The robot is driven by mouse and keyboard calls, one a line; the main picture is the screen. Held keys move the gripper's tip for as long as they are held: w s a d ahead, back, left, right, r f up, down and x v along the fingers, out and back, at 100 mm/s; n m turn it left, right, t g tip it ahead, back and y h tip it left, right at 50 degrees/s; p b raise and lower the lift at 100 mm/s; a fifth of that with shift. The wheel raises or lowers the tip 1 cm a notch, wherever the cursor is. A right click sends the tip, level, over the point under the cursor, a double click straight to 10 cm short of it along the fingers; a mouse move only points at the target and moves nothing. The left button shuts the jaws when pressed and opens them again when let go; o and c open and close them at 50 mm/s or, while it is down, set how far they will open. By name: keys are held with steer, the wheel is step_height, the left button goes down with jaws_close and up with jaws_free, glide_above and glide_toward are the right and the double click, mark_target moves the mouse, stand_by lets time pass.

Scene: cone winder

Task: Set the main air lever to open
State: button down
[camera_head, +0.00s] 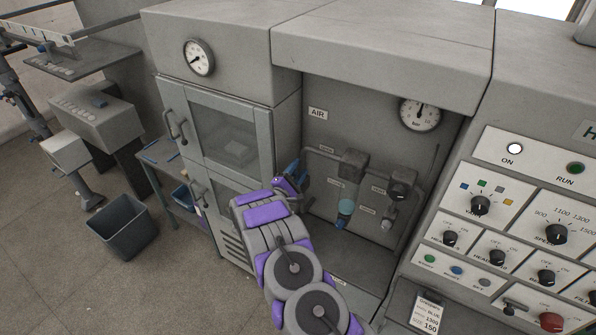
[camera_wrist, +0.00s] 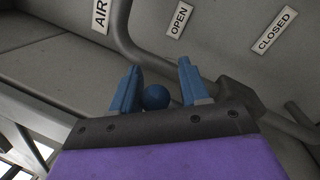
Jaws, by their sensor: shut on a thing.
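My gripper (camera_head: 291,172) reaches into the left side of the open air recess, by the pipe under the AIR label (camera_head: 318,114). In the wrist view, its two blue fingers (camera_wrist: 157,90) stand either side of a round blue knob (camera_wrist: 155,97), shut on it. The knob looks like the end of the main air lever; the lever's shaft is hidden behind my gripper. An OPEN label (camera_wrist: 179,20) and a CLOSED label (camera_wrist: 273,30) are on the panel beyond, CLOSED further right. The knob lies below and left of the OPEN label in that view.
Grey pipes with a regulator (camera_head: 352,163) and a pressure gauge (camera_head: 420,113) fill the recess. A glazed cabinet door (camera_head: 226,133) stands left of my arm, a control panel (camera_head: 510,215) with knobs right. A dark bin (camera_head: 122,228) stands on the floor at left.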

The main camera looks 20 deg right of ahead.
steer(key=shift+a+f, duration=0.1)
steer(key=c, duration=1)
jaws_free()
steer(key=o, duration=0.4)
steer(key=shift+w+f, duration=0.15)
steer(key=shift+w, duration=0.05)
steer(key=shift+s, duration=0.1)
steer(key=b+v, duration=0.3)
steer(key=v, duration=1.4)
steer(key=shift+s+a, duration=0.1)
steer(key=shift+a, duration=0.15)
